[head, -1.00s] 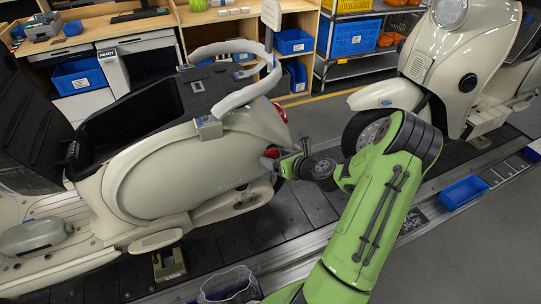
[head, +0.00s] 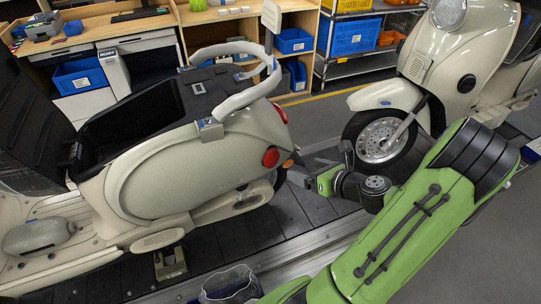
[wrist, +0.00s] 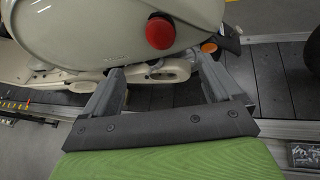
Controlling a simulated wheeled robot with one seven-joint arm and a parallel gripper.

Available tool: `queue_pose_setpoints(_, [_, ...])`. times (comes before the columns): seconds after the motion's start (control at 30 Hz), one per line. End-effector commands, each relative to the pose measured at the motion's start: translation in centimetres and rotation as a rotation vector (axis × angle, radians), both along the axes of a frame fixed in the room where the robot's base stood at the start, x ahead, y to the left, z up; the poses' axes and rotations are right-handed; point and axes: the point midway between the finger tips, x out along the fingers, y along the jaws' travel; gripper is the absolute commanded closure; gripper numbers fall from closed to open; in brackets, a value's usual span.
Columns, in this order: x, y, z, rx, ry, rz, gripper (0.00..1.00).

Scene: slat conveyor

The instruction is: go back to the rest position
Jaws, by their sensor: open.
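My gripper (head: 298,174) is at the end of my green arm, just right of the rear of the cream scooter (head: 180,165). In the wrist view my gripper (wrist: 155,88) has its two grey fingers spread apart with nothing between them. The scooter's rear, with a round red tail light (wrist: 160,32) and an orange lamp (wrist: 209,47), lies beyond the fingers. I cannot tell the exact gap between fingers and scooter.
A second cream scooter (head: 462,60) stands at the right on the dark slat conveyor (head: 310,205); its front wheel (head: 380,138) is close to my wrist. Shelves with blue bins (head: 293,41) stand behind. A clear-lined bin (head: 230,285) is at the front.

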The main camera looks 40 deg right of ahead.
Motion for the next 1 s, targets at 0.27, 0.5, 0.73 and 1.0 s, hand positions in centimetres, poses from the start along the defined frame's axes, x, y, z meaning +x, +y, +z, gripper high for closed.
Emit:
queue_pose_setpoints(0.27, [-1.5,0.0,0.7,0.000,0.000,0.001,0.08])
queue_pose_setpoints(0.5, [-1.5,0.0,0.7,0.000,0.000,0.001,0.08])
queue_pose_setpoints(0.73, [-1.1,0.6,0.8,-0.031,0.016,0.038,0.08])
queue_pose_setpoints(1.0, [1.9,12.2,2.3,-0.713,0.243,0.828,0.08])
